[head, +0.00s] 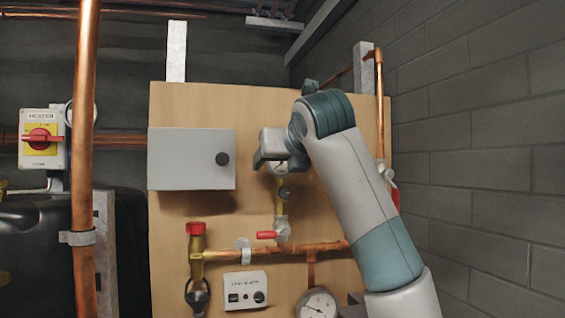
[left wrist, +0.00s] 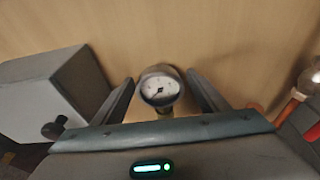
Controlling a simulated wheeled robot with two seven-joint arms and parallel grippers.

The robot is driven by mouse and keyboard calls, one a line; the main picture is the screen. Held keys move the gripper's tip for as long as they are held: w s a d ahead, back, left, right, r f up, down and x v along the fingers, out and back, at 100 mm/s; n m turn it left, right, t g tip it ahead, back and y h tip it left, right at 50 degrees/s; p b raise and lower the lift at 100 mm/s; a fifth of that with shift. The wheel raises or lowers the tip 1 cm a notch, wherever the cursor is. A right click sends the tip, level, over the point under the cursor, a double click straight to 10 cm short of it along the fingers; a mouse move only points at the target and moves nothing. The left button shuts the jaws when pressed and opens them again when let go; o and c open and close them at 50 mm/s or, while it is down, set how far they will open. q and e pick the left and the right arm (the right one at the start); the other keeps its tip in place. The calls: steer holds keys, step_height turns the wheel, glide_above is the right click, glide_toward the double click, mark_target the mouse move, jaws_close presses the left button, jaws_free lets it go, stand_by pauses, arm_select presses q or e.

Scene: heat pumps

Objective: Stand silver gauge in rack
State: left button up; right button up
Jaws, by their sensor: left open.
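In the left wrist view a gauge (left wrist: 162,87) with a silver-grey rim and a white dial stands in front of the wooden board. My left gripper (left wrist: 160,82) is open, with one finger on each side of the gauge. I cannot tell whether either finger touches it. In the head view my left gripper (head: 268,160) is above a brass pipe and valve stem (head: 281,205), and it mostly hides the gauge there. My right gripper is not in view. I cannot make out a rack in either view.
A grey box (head: 185,165) with a dark knob is left of the gripper. A red-handled valve (head: 267,235), a white alarm box (head: 245,290) and another round gauge (head: 318,304) are lower on the board (head: 250,100). A vertical copper pipe (head: 84,160) stands at left.

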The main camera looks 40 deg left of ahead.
arm_select(q)
steer(key=c, duration=1.2)
steer(key=shift+c, duration=0.2)
steer(key=shift+r, duration=0.15)
steer(key=shift+r+p, duration=1.15)
steer(key=shift+r, duration=0.7)
